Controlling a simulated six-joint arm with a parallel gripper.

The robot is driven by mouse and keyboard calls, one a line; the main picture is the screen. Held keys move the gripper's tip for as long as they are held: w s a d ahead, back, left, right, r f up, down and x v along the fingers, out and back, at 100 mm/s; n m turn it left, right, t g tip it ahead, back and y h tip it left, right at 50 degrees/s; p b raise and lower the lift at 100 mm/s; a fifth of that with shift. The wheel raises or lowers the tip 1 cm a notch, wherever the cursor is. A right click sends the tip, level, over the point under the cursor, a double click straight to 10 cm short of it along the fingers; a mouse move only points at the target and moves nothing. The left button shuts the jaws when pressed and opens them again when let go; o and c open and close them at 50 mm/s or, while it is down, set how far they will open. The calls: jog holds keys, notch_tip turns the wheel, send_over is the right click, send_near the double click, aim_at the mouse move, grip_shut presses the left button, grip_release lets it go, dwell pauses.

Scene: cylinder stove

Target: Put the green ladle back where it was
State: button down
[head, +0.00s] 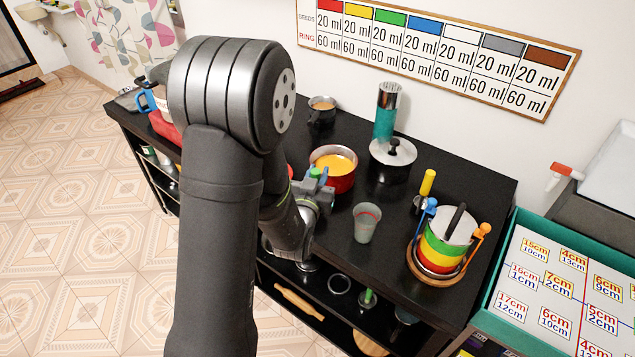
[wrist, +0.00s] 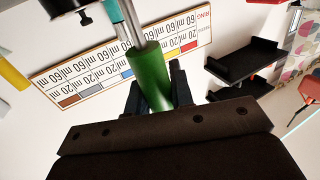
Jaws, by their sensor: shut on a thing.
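My gripper (head: 322,182) is beside the front left of the red pot (head: 341,184). The pot holds orange liquid. My gripper is shut on the green ladle (head: 316,172); only a bit of green shows there in the head view. In the wrist view the ladle's thick green handle (wrist: 150,78) stands between the dark fingers of my gripper (wrist: 152,95). The ladle's bowl is hidden in both views. A yellow-handled ladle (head: 427,183) stands on the black counter's right part.
The black counter (head: 455,180) also bears a grey cup (head: 366,224), a lidded pot (head: 391,163), a teal canister (head: 384,125), a small dark pot (head: 322,111) and a striped ring stack (head: 446,245). A green-handled item (head: 368,298) is on the lower shelf. A teal-edged board (head: 550,285) stands right.

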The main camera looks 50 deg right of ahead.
jog(key=shift+f, duration=1.4)
jog(key=shift+f, duration=0.15)
jog(key=c, duration=1.3)
grip_release()
jog(key=shift+o, duration=0.2)
jog(key=v, duration=1.2)
jog(key=shift+r, duration=0.2)
jog(key=shift+w+d, duration=0.1)
